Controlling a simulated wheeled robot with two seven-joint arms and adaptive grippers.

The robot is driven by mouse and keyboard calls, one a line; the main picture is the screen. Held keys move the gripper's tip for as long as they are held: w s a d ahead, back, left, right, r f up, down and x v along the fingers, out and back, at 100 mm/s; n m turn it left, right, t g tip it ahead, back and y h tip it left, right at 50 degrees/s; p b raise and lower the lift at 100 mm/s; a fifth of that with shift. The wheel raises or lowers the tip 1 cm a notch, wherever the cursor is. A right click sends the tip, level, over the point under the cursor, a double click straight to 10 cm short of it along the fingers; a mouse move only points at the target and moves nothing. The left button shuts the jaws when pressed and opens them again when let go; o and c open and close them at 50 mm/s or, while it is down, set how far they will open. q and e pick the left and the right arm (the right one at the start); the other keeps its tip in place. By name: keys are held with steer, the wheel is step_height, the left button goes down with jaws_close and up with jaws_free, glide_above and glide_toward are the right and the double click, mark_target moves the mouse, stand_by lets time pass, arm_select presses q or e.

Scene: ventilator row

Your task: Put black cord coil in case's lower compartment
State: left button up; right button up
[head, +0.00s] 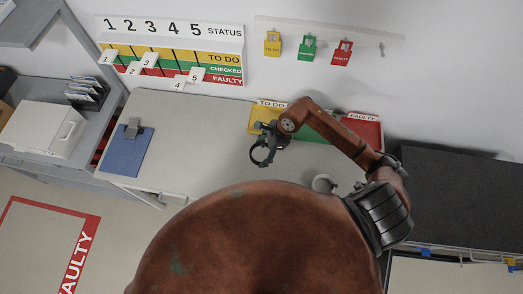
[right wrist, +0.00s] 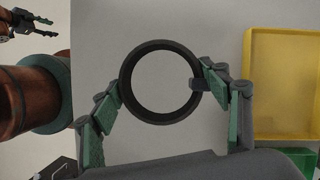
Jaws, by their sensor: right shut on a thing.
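The black cord coil (head: 263,155) is a dark ring held above the pale bench. My right gripper (head: 270,140) is shut on it, at the front of the yellow tray. In the right wrist view the coil (right wrist: 124,83) shows as a round open ring between the two green-padded fingers of the right gripper (right wrist: 162,88), with a small tab at its right side. My left gripper (right wrist: 38,22) shows small at the top left of that view; whether it is open is unclear. I cannot identify the case or its lower compartment in either view.
A yellow tray (right wrist: 248,95) lies right of the coil in the wrist view. A red tray (head: 368,131) stands at the bench's back right. A blue clipboard (head: 123,155) lies at left. A white round item (head: 322,183) is near my arm. The bench middle-left is clear.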

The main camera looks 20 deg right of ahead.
glide_above(259, 156)
steer(key=d, duration=0.1)
step_height(259, 156, down, 4)
steer(key=shift+s+d+f, duration=0.15)
steer(key=shift+f, duration=0.1)
steer(key=shift+f+p, duration=0.5)
steer(key=shift+f, duration=1.05)
steer(key=shift+f, duration=0.15)
steer(key=o, duration=1.3)
